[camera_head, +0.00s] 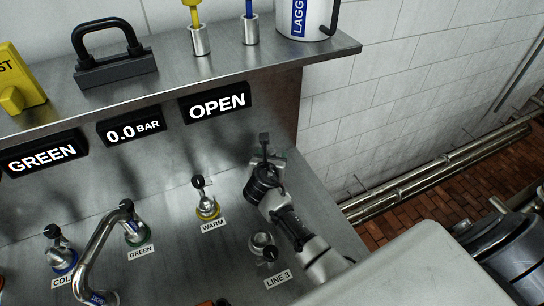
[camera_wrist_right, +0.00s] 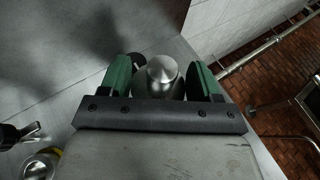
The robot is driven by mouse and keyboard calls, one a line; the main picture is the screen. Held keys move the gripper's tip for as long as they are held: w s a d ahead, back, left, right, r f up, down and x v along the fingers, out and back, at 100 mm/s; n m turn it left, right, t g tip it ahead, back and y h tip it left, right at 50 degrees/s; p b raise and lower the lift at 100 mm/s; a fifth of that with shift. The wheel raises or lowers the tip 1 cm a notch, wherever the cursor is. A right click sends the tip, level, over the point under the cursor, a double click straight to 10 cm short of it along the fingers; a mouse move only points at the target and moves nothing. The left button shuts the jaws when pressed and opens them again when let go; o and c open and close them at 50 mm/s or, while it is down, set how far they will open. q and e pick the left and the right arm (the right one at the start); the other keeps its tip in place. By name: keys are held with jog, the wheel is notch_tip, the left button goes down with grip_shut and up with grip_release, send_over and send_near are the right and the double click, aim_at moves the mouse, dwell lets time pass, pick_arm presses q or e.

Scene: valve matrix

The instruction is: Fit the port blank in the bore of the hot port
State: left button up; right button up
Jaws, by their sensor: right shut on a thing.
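My right gripper (camera_head: 268,160) is low over the steel panel, right of the WARM port (camera_head: 207,207) with its yellow ring. In the right wrist view its green-padded fingers (camera_wrist_right: 163,84) are closed on a bare metal cylinder with a rounded end (camera_wrist_right: 162,72), which looks like the port blank. The head view hardly shows this piece, as the gripper covers it. A small dark block on a stem (camera_head: 264,138) shows just behind the gripper. I see no label reading HOT, and the bore is hidden, so I cannot tell whether the blank is in it. My left gripper is out of view.
The LINE 3 port (camera_head: 262,243) is beside my right arm. The GREEN port (camera_head: 134,232), the COLD port (camera_head: 60,258) and a bent pipe (camera_head: 92,245) are left. A steel shelf (camera_head: 330,47) overhangs the panel, with an OPEN sign (camera_head: 216,104) below.

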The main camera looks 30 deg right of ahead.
jog(key=shift+w+r, duration=0.1)
jog(key=shift+f+p, duration=0.25)
jog(key=shift+p, duration=0.05)
notch_tip(320, 180, down, 3)
jog(key=shift+r+b, duration=0.1)
jog(key=shift+b, duration=0.95)
jog(key=shift+f+b, duration=0.85)
jog(key=shift+f, duration=0.45)
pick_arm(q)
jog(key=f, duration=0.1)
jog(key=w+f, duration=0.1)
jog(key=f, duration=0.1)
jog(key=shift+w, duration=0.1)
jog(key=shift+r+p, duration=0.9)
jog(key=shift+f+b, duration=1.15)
pick_arm(e)
jog(key=shift+f, duration=1.8)
jog(key=o, duration=1.1)
jog(key=shift+s, duration=0.2)
jog(key=shift+w+f, duration=0.1)
jog(key=shift+w, duration=0.1)
